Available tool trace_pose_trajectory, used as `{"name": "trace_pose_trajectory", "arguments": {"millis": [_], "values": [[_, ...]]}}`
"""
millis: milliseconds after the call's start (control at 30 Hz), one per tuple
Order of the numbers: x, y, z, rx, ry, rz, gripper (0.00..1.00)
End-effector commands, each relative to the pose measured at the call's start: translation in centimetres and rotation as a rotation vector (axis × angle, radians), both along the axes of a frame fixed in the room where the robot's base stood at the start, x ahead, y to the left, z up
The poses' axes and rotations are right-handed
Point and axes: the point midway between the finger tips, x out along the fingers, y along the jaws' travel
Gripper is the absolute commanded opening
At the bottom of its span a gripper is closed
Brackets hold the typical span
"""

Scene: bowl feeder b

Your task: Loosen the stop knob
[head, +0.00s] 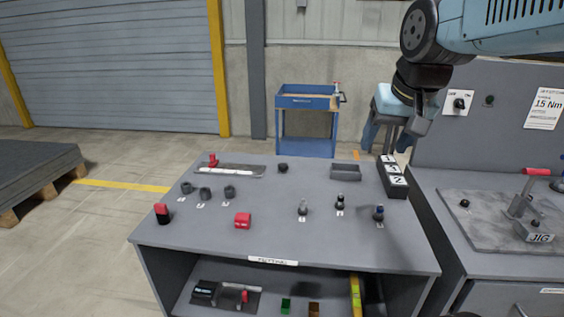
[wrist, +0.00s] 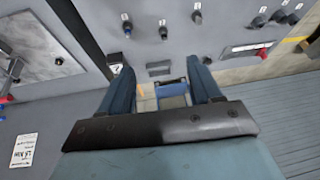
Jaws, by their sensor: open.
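I cannot tell for sure which part is the stop knob. One small black knob (head: 464,203) stands on the grey jig plate (head: 485,232) on the right bench, left of the upright clamp with a red handle (head: 537,171). A knob also shows on the plate in the wrist view (wrist: 59,61). A second dark knob (head: 535,223) sits near the JIG label. My gripper (head: 388,140) is open and empty, raised above the back right of the middle table, left of the jig and apart from it. Its two fingers (wrist: 162,80) stand wide apart in the wrist view.
The middle table (head: 320,245) holds grey cups (head: 205,193), a red block (head: 243,221), a grey tray (head: 345,172), numbered blocks (head: 394,180) and several small pieces. A switch panel (head: 455,135) rises behind the jig bench. A blue cart (head: 306,103) stands behind.

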Motion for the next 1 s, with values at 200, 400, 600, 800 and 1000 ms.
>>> {"name": "trace_pose_trajectory", "arguments": {"millis": [200,400,600,800,1000], "values": [[6.9,1.2,1.6,0.056,0.077,-0.083,0.64],[13.3,2.7,2.0,0.096,0.143,-0.167,0.64],[19.7,4.6,1.2,0.120,0.208,-0.253,0.64],[25.9,7.1,-0.8,0.130,0.271,-0.340,0.64],[31.7,10.0,-3.9,0.128,0.327,-0.427,0.64]]}}
